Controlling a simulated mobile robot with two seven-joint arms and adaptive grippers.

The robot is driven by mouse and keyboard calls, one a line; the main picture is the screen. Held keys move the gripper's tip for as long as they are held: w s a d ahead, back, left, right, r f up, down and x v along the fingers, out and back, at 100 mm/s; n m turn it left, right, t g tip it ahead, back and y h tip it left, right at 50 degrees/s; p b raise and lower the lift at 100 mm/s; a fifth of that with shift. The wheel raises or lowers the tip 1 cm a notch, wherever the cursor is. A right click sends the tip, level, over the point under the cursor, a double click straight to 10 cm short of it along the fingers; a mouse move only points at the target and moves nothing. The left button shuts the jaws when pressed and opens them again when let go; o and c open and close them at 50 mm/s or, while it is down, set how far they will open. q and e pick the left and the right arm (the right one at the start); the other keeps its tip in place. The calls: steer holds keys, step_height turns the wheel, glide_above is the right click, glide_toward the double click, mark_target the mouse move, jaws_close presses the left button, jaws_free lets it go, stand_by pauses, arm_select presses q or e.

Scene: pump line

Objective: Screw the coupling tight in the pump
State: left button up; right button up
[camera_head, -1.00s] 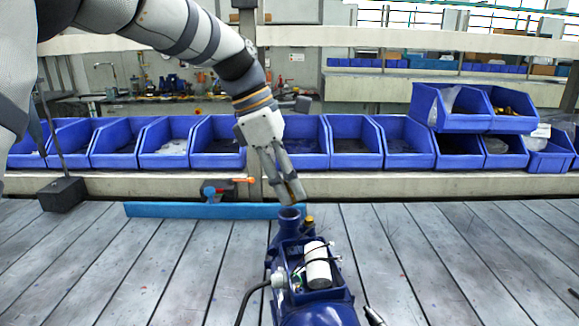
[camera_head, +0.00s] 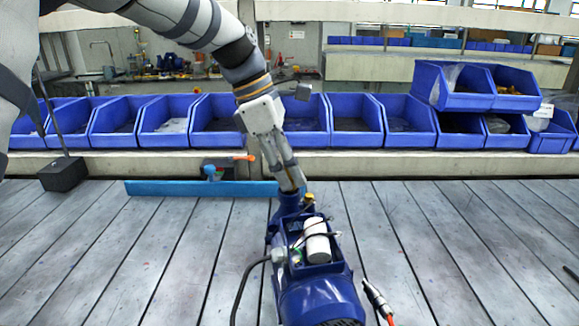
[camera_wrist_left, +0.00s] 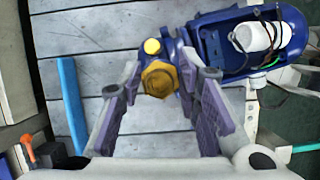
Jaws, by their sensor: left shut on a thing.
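The blue pump (camera_head: 318,290) lies on the slatted table, its pipe port (camera_head: 287,205) at the far end. A white cylinder and black cables sit in its open top box. My left gripper (camera_head: 291,188) points down at the port. It is shut on the brass hex coupling (camera_wrist_left: 159,79), which sits between its two fingers in the left wrist view. The coupling is at the port mouth. How deep it sits in the thread is hidden. A small yellow cap (camera_wrist_left: 152,46) is beside it on the pump. My right gripper is not in view.
A blue strip (camera_head: 200,188) lies along the table's back edge. A black block (camera_head: 63,174) stands at the left. A tool with a red end (camera_head: 377,298) lies right of the pump. Blue bins (camera_head: 165,120) line the back.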

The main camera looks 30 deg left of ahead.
arm_select(q)
steer(key=shift+f, duration=0.2)
stand_by(0.4)
steer(key=o, duration=1.3)
steer(key=shift+c, duration=0.2)
steer(key=shift+v, duration=2.95)
steer(key=v, duration=1.2)
steer(key=shift+a, duration=0.15)
